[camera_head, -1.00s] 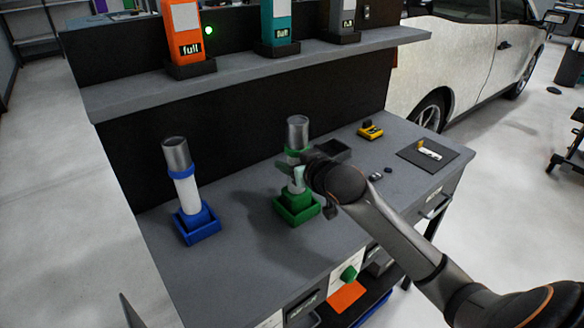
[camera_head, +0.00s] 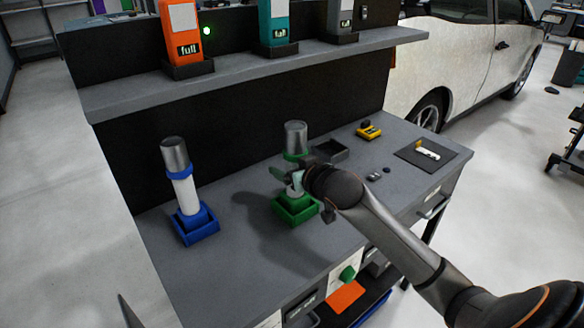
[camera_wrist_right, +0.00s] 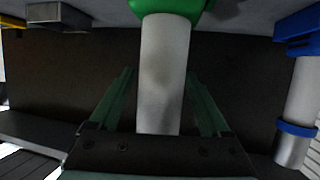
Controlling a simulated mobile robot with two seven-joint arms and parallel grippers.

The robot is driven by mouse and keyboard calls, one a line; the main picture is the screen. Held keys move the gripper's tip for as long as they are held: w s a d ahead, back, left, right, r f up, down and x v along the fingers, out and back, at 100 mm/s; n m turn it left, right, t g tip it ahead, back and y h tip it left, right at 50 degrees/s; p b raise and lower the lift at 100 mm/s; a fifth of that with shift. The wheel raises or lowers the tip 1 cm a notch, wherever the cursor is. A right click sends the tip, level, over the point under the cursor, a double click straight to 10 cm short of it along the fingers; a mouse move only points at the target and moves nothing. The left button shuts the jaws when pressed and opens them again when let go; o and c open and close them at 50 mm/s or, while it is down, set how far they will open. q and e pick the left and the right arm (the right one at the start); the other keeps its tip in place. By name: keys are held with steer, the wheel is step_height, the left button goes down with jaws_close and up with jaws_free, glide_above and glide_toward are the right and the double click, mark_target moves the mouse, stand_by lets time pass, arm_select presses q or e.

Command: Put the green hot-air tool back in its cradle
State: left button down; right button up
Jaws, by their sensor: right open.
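The green hot-air tool (camera_head: 295,139) stands upright in its green cradle (camera_head: 297,211) on the bench. It has a metal top, a green ring and a pale body. My right gripper (camera_head: 287,178) is at the tool's body, above the cradle, and hides part of it. In the right wrist view, the tool's pale body (camera_wrist_right: 163,70) runs between the two spread green fingers (camera_wrist_right: 160,95), with gaps on both sides. The green cradle (camera_wrist_right: 166,6) is at the top edge there. My left gripper is not in view.
A blue-ringed tool (camera_head: 184,185) stands in a blue cradle (camera_head: 196,228) to the left. A dark open tray (camera_head: 331,152) lies behind my right gripper. A yellow item (camera_head: 369,131) and a dark mat (camera_head: 408,155) are further right. A shelf (camera_head: 250,66) overhangs the back.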

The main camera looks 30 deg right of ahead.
arm_select(q)
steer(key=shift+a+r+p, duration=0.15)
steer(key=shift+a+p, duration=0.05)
steer(key=shift+p, duration=0.1)
arm_select(e)
steer(key=v, duration=1.2)
steer(key=shift+r, duration=0.15)
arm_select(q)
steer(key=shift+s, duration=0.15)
